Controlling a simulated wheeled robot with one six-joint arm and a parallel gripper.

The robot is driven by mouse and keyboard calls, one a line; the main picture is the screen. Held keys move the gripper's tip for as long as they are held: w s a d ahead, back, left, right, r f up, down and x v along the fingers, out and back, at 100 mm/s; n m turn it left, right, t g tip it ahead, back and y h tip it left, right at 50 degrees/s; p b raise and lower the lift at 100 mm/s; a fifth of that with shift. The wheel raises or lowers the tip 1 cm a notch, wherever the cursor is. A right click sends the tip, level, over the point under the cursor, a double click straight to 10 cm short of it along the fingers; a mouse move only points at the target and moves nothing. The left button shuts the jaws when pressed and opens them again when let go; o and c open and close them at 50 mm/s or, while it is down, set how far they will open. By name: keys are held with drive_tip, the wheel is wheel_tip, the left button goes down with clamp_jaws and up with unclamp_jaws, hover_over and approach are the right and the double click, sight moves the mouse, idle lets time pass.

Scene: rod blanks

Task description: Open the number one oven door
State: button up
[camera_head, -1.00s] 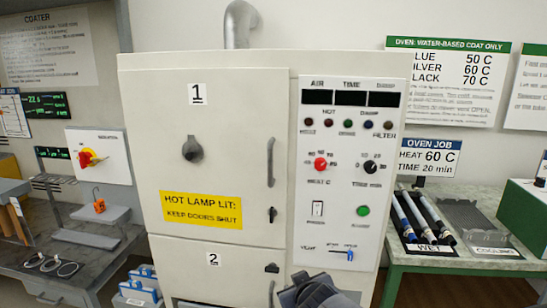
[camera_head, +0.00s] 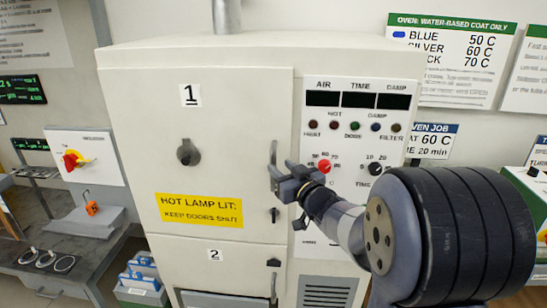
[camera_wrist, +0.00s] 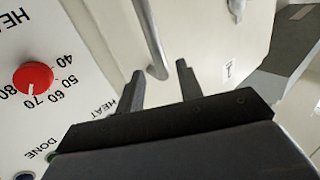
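The number one oven door (camera_head: 215,120) is the upper cream door, marked 1, and looks shut. Its upright grey bar handle (camera_head: 273,152) is at the door's right edge; the handle also shows in the wrist view (camera_wrist: 152,40). My gripper (camera_head: 274,174) is at the lower part of this handle in the head view. In the wrist view its two fingers (camera_wrist: 160,70) are spread apart, with the handle's lower end between the tips. Contact cannot be told. A small dark latch (camera_head: 274,215) sits below the handle. A round dark knob (camera_head: 188,152) is on the door.
A yellow hot lamp sign (camera_head: 200,210) is on the door. The control panel (camera_head: 345,120) is right of the door, partly hidden by my arm; its lamps look dark. The number two door (camera_head: 235,257) is below. A side bench (camera_head: 60,250) stands left.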

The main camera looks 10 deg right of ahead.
sight(275, 161)
drive_tip(key=shift+p+x, duration=0.45)
drive_tip(key=shift+x, duration=2.3)
clamp_jaws()
